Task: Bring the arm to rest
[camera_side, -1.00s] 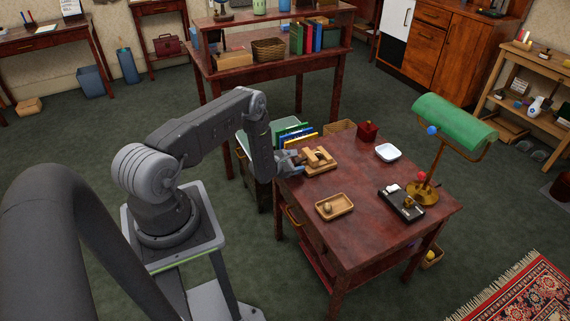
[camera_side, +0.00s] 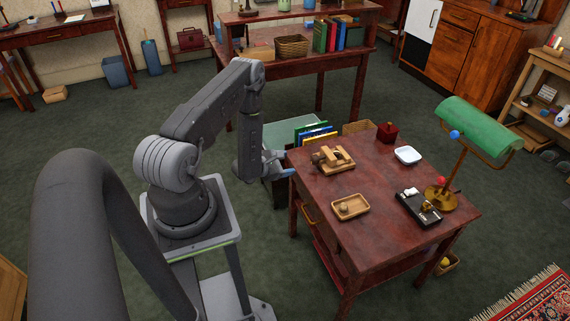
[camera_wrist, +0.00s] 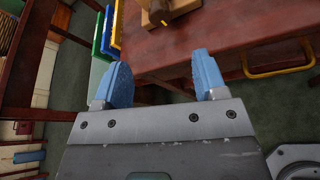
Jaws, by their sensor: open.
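My gripper (camera_side: 287,163) is at the left edge of the red-brown table (camera_side: 390,190), with my arm bent and hanging down beside it. In the wrist view its two blue fingers (camera_wrist: 162,72) are apart with nothing between them. A light wooden piece (camera_side: 334,158) sits on the table just right of my gripper, apart from it. It also shows in part at the top of the wrist view (camera_wrist: 172,10).
The table also holds a small wooden tray (camera_side: 350,207), a white dish (camera_side: 407,155), a red box (camera_side: 387,133), a black desk set (camera_side: 418,208) and a green lamp (camera_side: 477,125). Upright coloured folders (camera_side: 315,132) stand behind my gripper. A drawer handle (camera_wrist: 278,60) juts from the table.

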